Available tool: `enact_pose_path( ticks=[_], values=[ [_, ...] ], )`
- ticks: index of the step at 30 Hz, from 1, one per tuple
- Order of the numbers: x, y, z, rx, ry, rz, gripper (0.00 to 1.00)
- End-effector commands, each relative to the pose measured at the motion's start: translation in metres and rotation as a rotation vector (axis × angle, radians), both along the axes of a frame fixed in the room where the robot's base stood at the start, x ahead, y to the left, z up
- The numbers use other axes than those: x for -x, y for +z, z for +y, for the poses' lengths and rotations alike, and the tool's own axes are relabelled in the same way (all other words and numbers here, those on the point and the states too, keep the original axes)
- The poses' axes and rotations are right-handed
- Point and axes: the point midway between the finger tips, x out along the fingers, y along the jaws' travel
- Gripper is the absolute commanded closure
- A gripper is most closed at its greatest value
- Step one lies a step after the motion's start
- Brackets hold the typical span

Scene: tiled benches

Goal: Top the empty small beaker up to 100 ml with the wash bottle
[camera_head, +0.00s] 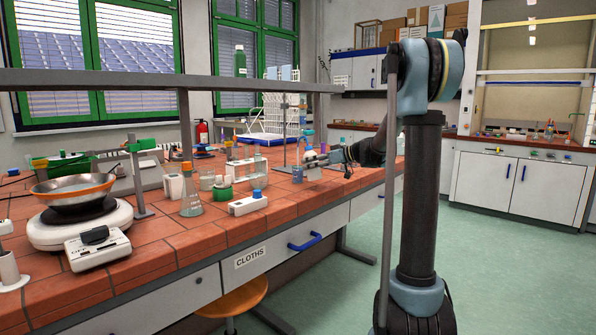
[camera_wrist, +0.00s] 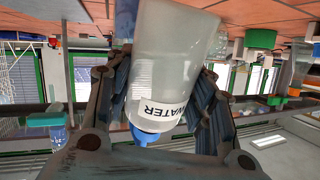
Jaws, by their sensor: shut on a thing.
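My gripper (camera_wrist: 163,100) is shut on the wash bottle (camera_wrist: 178,50), a translucent white bottle with a blue cap and a label reading WATER. In the wrist view the picture is upside down, and the bottle lies between the two dark fingers. In the head view my gripper (camera_head: 328,158) reaches over the bench's right part, with the pale bottle (camera_head: 313,171) at its end, small and partly hidden. Small clear glassware, possibly including the small beaker (camera_head: 207,181), stands left of my gripper. I cannot tell its fill or markings.
A metal pan (camera_head: 74,191) sits on a hotplate at left. A shelf (camera_head: 170,80) runs above. The front tiles are mostly clear.

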Motion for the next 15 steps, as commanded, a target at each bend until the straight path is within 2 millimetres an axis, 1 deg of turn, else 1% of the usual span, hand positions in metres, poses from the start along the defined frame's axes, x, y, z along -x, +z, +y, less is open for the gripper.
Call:
enact_pose_path(
  ticks=[5,6,11,15],
  values=[
    [-0.0001,0.0002,0.0000,0.000,0.000,0.000,1.00],
    [0.0000,0.0001,0.0000,0.000,0.000,0.000,0.55],
    [0.0000,0.0004,0.0000,0.000,0.000,0.000,0.55],
    [0.0001,0.0072,0.0001,0.000,0.000,0.000,0.55]
  ],
)
